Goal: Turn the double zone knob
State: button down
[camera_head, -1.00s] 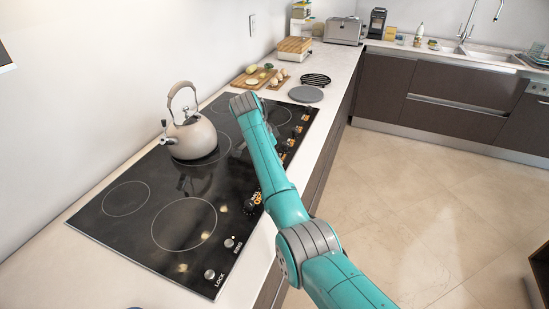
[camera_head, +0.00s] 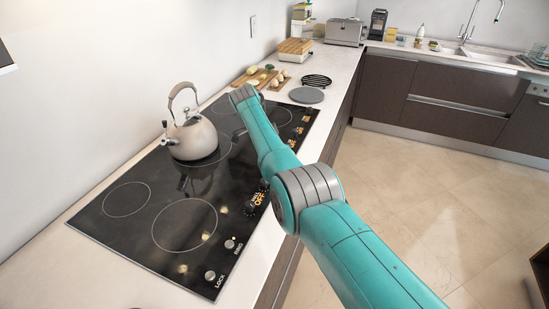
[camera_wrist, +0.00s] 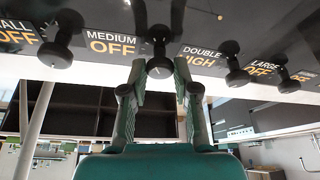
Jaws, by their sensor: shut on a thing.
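The double zone knob (camera_wrist: 160,66) is black and round, mounted on the cooktop beside a label (camera_wrist: 202,58) that reads "DOUBLE HIGH". My gripper (camera_wrist: 160,72) has one finger on each side of this knob and is shut on it in the wrist view. In the head view my teal arm reaches over the right edge of the black cooktop (camera_head: 130,228) and hides the gripper and this knob.
Neighbouring knobs stand close on both sides: one by the "MEDIUM OFF" label (camera_wrist: 62,45) and one by the "LARGE OFF" label (camera_wrist: 236,72). A beige kettle (camera_head: 193,138) stands on the cooktop.

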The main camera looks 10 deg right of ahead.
dwell(0.6)
jog(key=c, duration=0.9)
grip_release()
jog(key=shift+o, duration=0.2)
notch_tip(320, 180, up, 10)
